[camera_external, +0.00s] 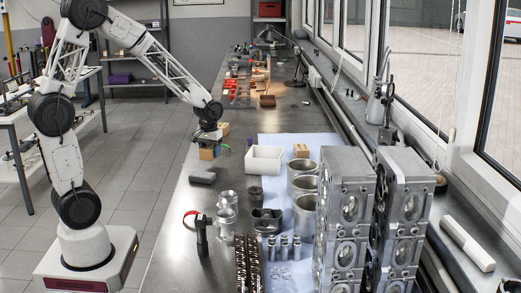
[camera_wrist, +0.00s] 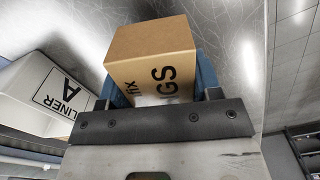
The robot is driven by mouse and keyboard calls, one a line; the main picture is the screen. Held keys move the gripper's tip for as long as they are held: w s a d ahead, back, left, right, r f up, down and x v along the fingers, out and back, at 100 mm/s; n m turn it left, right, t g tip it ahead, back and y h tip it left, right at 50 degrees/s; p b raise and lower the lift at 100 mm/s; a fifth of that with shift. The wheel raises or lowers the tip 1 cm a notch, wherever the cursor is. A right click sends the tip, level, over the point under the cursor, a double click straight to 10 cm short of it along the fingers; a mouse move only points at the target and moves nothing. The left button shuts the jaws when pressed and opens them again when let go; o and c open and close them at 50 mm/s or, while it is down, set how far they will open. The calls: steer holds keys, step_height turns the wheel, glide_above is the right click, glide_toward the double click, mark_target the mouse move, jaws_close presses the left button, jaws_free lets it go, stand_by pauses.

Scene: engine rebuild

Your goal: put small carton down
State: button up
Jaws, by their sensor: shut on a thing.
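I cannot tell whether the carton's underside touches the bench.
The steel bench (camera_external: 225,178) has some bare room around the carton. A white bin (camera_external: 263,163) stands to the right; a white box marked "LINER A" (camera_wrist: 50,92) shows in the wrist view.

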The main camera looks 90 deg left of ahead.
mark_target(211, 165)
stand_by(0.3)
steer(key=shift+f, duration=1.75)
steer(key=shift+f, duration=0.1)
steer(key=o, duration=0.9)
steer(key=shift+o, duration=0.2)
step_height(211, 165, up, 12)
steer(key=shift+r, duration=0.1)
steer(key=shift+d, duration=0.1)
